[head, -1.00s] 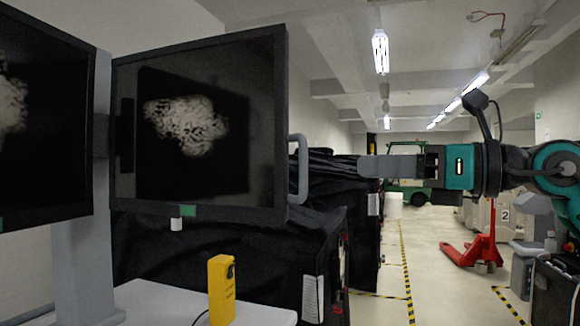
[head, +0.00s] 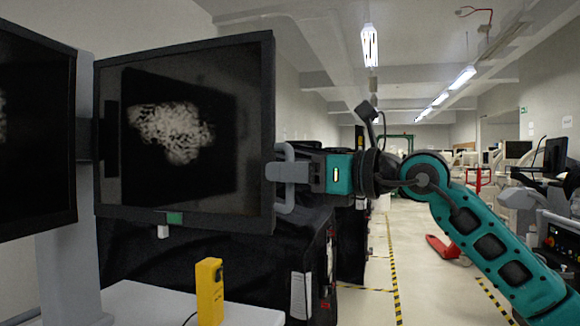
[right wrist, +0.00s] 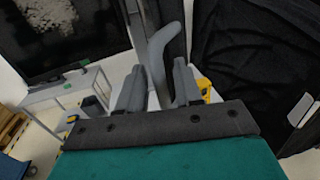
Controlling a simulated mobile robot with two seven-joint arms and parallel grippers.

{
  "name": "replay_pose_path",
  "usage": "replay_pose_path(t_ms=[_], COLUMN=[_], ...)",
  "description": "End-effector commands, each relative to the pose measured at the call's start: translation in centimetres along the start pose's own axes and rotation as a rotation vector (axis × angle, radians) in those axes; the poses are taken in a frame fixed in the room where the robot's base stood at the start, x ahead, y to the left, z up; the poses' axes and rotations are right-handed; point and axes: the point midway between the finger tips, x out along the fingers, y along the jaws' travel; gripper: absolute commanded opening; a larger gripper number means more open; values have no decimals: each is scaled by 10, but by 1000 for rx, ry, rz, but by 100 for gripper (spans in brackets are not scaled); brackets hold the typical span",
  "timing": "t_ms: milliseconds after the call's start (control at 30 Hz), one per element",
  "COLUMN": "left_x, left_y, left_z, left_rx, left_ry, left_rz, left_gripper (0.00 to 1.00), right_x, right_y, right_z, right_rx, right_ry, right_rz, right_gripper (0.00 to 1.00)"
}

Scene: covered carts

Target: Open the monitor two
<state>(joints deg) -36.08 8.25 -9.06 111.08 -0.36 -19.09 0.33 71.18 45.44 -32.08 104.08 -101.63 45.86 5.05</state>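Two monitors hang on a grey column. The right-hand monitor (head: 190,135) shows a pale patchy shape on a dark screen and carries a grey handle (head: 285,204) on its right edge. The left-hand monitor (head: 35,130) is cut off by the picture edge. My right gripper (head: 284,172) is level with the handle. In the right wrist view the handle (right wrist: 158,48) stands between the two fingers of my right gripper (right wrist: 158,88), with gaps showing beside it, so the gripper is open around it. My left gripper is not in view.
A yellow device (head: 209,290) stands on the white table (head: 150,305) below the monitors. Black covered carts (head: 300,245) stand behind the monitor. A red pallet jack (head: 443,247) and clear floor with striped tape lie at the right.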

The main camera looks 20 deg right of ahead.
Motion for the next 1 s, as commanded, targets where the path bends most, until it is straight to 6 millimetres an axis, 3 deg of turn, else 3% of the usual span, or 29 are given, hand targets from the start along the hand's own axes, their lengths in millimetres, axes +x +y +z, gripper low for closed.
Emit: replay_pose_path(t_ms=[267,633,1000], left_x=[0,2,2], left_y=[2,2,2], left_z=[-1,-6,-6], left_rx=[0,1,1], left_ry=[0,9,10], left_rz=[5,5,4], left_gripper=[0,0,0], right_x=[2,1,1], right_y=[0,0,0], right_z=[0,0,0], right_rx=[0,0,0], right_ry=[-1,-1,-1], right_rz=[-1,-1,-1], right_gripper=[34,1,0])
